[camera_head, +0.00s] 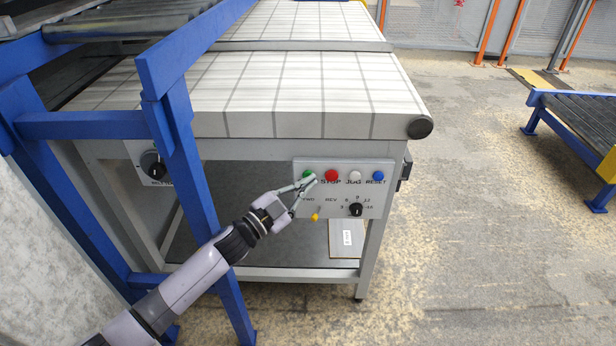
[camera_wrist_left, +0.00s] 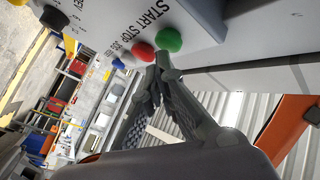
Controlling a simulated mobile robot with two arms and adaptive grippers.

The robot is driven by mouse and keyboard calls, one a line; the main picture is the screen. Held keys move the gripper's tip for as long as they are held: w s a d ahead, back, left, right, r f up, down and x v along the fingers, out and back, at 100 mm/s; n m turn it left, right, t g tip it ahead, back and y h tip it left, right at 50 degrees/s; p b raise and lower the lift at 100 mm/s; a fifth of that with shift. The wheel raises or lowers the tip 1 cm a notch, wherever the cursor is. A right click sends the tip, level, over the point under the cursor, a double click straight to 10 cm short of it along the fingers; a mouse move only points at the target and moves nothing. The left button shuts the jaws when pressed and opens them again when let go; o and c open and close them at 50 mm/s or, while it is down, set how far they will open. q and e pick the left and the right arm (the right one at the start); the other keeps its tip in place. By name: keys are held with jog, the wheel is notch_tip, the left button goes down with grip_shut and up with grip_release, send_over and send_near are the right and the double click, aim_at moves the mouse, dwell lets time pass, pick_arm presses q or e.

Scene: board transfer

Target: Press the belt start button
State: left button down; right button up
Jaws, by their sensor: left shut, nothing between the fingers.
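The control panel (camera_head: 343,199) is a light grey plate on the front of the belt table. Its green start button (camera_head: 308,173) is at the upper left, partly covered by my left gripper in the head view; the label above or below it is hidden there. In the left wrist view the green button (camera_wrist_left: 168,40) sits by the word START. My left gripper (camera_head: 311,181) is shut and empty, with its fingertips right at the green button. In the left wrist view the fingertips (camera_wrist_left: 163,62) are just below it; I cannot tell whether they touch. My right gripper is not in view.
The red stop button (camera_head: 331,175) is right beside the green one. A white button (camera_head: 355,174), a blue button (camera_head: 378,176), a yellow switch (camera_head: 315,217) and a black dial (camera_head: 356,209) share the panel. A blue frame (camera_head: 178,130) stands close to my left arm.

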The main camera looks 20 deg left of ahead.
pick_arm(q)
jog(key=shift+w+a, duration=0.1)
jog(key=shift+w, duration=0.2)
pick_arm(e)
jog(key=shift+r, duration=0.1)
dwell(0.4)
pick_arm(q)
jog(key=shift+w, duration=0.1)
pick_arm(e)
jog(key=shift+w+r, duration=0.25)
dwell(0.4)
pick_arm(q)
jog(key=shift+s+d+p, duration=0.2)
jog(key=shift+s+p, duration=0.15)
jog(key=shift+s, duration=0.45)
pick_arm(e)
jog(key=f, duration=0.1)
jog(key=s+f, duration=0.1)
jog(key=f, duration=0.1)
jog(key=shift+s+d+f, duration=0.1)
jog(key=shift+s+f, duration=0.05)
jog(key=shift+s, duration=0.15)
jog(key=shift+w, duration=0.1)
